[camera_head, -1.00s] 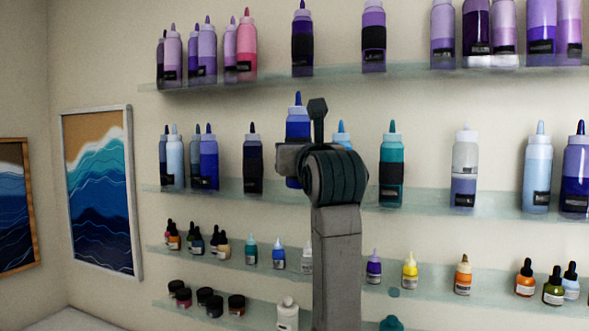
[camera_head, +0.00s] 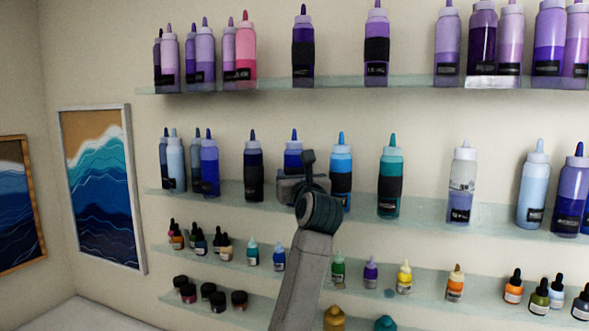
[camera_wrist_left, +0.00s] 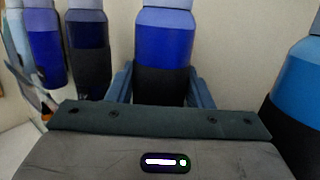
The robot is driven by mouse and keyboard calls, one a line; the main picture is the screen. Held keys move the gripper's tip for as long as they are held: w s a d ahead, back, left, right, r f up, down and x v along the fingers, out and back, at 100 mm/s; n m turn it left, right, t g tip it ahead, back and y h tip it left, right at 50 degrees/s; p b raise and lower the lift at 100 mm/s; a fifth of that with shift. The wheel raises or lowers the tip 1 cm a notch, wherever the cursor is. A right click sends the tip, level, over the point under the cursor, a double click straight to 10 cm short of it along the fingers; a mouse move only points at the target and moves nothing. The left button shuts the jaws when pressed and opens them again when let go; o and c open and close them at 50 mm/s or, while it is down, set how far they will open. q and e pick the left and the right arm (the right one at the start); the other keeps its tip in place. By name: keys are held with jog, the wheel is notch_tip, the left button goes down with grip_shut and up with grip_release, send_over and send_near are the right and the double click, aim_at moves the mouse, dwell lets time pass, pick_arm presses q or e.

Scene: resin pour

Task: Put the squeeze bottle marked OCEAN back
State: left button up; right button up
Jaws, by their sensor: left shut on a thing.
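A squeeze bottle with deep blue contents and a pale cap (camera_head: 293,146) is in the middle shelf row, in a gap between two other bottles. Its lower part is hidden by my arm in the head view. My left gripper (camera_head: 297,181) is shut on this bottle. In the left wrist view the blue bottle (camera_wrist_left: 163,45) is upright between the two fingers, with a dark band low on it. No OCEAN marking is readable. I cannot tell whether its base touches the glass shelf (camera_head: 430,213). My right gripper is not in view.
A dark bottle (camera_head: 253,172) stands close on the left and a bright blue bottle (camera_head: 341,165) close on the right. A teal bottle (camera_head: 389,170) is further right. An upper shelf (camera_head: 410,83) with purple bottles runs above; small bottles stand below.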

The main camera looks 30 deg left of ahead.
pick_arm(q)
jog(key=shift+d+f, duration=0.1)
jog(key=shift+f, duration=0.05)
jog(key=o, duration=0.9)
jog(key=shift+o, duration=0.2)
jog(key=shift+s+d+b, duration=0.15)
jog(key=shift+b, duration=0.15)
jog(key=b+v, duration=0.5)
jog(key=v, duration=0.6)
jog(key=shift+s+d+b, duration=0.2)
jog(key=shift+d+b, duration=0.05)
jog(key=shift+b, duration=0.1)
